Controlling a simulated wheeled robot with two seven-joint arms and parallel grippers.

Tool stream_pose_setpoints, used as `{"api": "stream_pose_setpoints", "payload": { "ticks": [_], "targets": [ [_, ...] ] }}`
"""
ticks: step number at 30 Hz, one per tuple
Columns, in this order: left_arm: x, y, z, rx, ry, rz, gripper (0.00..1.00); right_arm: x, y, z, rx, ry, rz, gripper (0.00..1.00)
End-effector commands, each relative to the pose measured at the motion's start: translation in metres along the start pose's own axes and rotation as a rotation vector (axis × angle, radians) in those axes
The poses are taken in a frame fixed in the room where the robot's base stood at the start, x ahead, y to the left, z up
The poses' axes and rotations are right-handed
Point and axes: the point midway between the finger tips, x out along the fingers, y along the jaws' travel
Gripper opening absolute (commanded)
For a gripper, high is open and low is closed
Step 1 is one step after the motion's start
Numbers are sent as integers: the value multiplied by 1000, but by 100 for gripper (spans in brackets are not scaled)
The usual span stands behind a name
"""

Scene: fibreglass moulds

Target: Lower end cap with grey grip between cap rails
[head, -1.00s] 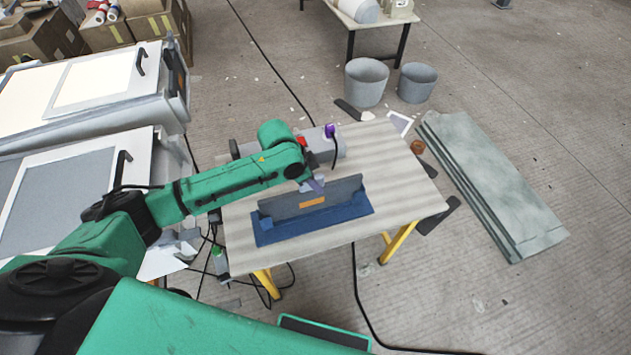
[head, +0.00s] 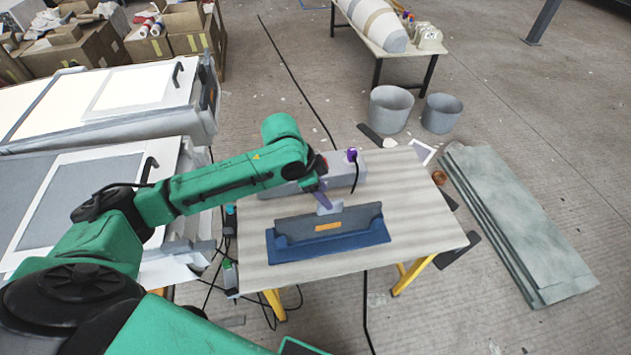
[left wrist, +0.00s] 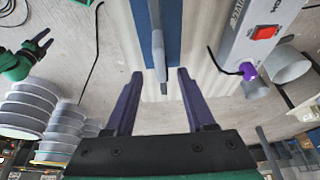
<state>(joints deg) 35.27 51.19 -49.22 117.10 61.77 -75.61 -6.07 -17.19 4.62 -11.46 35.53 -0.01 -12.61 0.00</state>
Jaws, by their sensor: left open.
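The end cap (head: 356,220), a dark grey panel with an orange label, stands upright in the blue cap rails (head: 284,253) on the table. Its light grey grip (head: 331,207) sticks up behind the panel's top edge. My left gripper (head: 322,197) is open above and just behind the cap, its purple fingers apart. In the left wrist view the fingers (left wrist: 158,90) spread either side of the cap's narrow grey part (left wrist: 158,45), not touching it. The blue rails show there too (left wrist: 172,25). A green arm with dark prongs, probably my right gripper (left wrist: 42,43), shows small at the left.
A grey box (head: 340,174) with a purple plug and cable stands at the table's back, close behind my gripper. The table (head: 425,225) is clear to the right. Two grey buckets (head: 391,108) and a stack of grey-green slabs (head: 515,220) are on the floor.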

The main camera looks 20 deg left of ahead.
Motion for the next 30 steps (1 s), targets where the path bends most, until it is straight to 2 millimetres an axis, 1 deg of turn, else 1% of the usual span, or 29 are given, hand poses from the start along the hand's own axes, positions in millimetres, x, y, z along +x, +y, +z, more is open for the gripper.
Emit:
{"api": "stream_pose_setpoints", "payload": {
  "ticks": [1, 4, 6, 9, 13, 30],
  "targets": [
    [-13, 0, 1, 3, 0, -5, 55, 2, 0, 0, 0, 0, 0, 50],
    [-39, 0, 0, 2, 0, -5, 55, 4, 0, 0, 0, 0, 0, 50],
    [-52, -1, 0, 0, 0, -3, 55, 5, 0, 0, 0, 0, 0, 50],
    [-63, 0, 0, 0, 0, -1, 55, 5, 0, 0, 0, 0, 0, 50],
    [-67, 0, 0, 1, -1, 0, 55, 5, 0, 0, 0, 0, 0, 50],
    [-66, 0, 0, 0, 0, 1, 55, 5, 0, -1, 0, 2, 0, 50]
  ]
}}
